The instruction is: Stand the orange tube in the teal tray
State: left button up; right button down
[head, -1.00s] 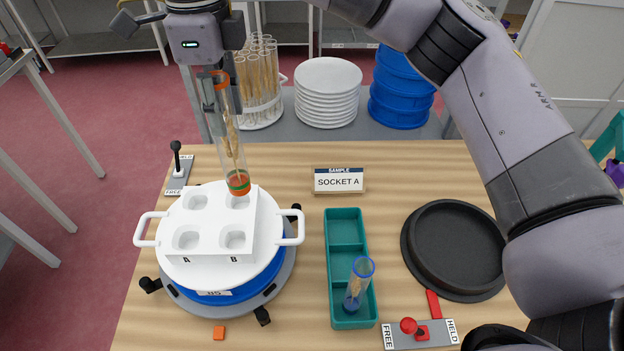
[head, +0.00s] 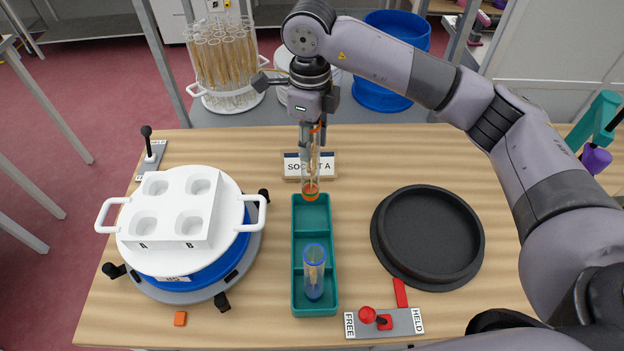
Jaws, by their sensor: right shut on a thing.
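My right gripper (head: 312,135) is shut on the orange tube (head: 311,180), a clear tube with an orange base and wheat inside. It holds the tube upright. The tube's base shows over the far compartment of the teal tray (head: 298,262); I cannot tell whether it touches the tray floor. A blue-rimmed tube (head: 315,272) stands in the near compartment. My left gripper is not in view.
A white block with several square sockets (head: 177,243) sits on a round white plate at left. A "SOCKET A" sign (head: 291,168) stands right behind the tray. A black round dish (head: 428,235) and a FREE/HELD lever (head: 367,315) are at right.

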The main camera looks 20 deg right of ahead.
aim_at(311, 180)
notch_tip(311, 180, down, 8)
jog(key=shift+f+p, duration=0.1)
jog(key=shift+p, duration=0.75)
notch_tip(311, 180, down, 4)
jog(key=shift+r+p, duration=0.2)
jog(key=shift+p, duration=0.3)
jog(key=shift+f+b, duration=0.25)
jog(key=shift+b, duration=0.1)
jog(key=c, duration=1.2)
grip_release()
jog(key=shift+r, duration=0.1)
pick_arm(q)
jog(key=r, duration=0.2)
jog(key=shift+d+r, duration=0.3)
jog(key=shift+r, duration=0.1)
pick_arm(e)
jog(key=shift+o, duration=0.2)
